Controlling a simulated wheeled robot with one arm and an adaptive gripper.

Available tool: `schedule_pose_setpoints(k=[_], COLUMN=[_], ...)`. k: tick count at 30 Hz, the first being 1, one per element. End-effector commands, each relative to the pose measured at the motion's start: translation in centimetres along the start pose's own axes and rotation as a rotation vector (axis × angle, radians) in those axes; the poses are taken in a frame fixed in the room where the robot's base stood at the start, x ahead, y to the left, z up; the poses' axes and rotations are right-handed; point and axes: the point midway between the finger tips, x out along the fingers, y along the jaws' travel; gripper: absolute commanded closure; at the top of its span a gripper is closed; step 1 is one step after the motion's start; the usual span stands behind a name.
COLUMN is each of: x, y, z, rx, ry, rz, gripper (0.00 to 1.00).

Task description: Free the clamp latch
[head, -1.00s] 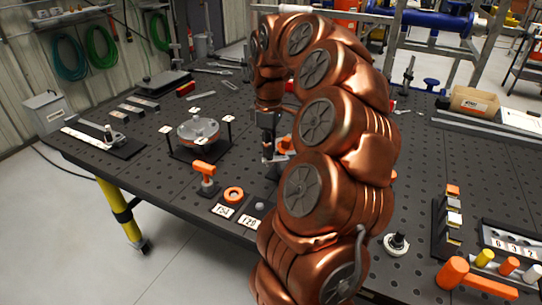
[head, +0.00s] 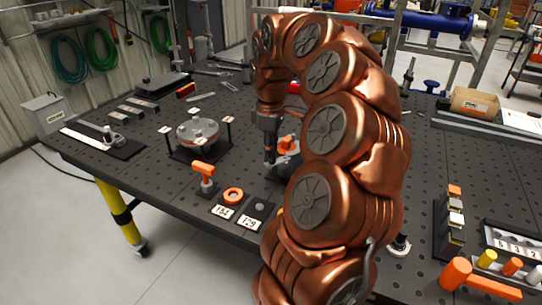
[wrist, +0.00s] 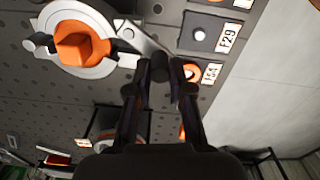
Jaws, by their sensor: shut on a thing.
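The clamp latch shows in the wrist view as a round grey disc (wrist: 76,38) with an orange block-shaped knob (wrist: 82,45) in its middle and a pale lever arm (wrist: 138,40) reaching right. In the head view its orange knob (head: 287,144) stands just right of my gripper (head: 269,160), and my arm hides part of the fixture. In the wrist view my gripper (wrist: 159,68) is shut at the end of the lever, with a dark rounded piece between its fingers. The exact contact is dark and hard to see.
An orange T-handle (head: 204,170), an orange ring (head: 233,195) and small number plates lie near the bench's front edge. A round flanged fixture (head: 198,131) stands left of my gripper. Blocks and an orange hammer (head: 465,275) are at the right.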

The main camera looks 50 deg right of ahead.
Motion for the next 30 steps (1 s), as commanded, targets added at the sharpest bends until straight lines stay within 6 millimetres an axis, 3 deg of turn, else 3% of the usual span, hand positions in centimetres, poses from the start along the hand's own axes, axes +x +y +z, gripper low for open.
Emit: schedule_pose_setpoints(k=[30], x=[0.0], y=[-0.9], z=[1.6], rx=[0.001], ry=[0.002], rz=[0.001], gripper=[0.92])
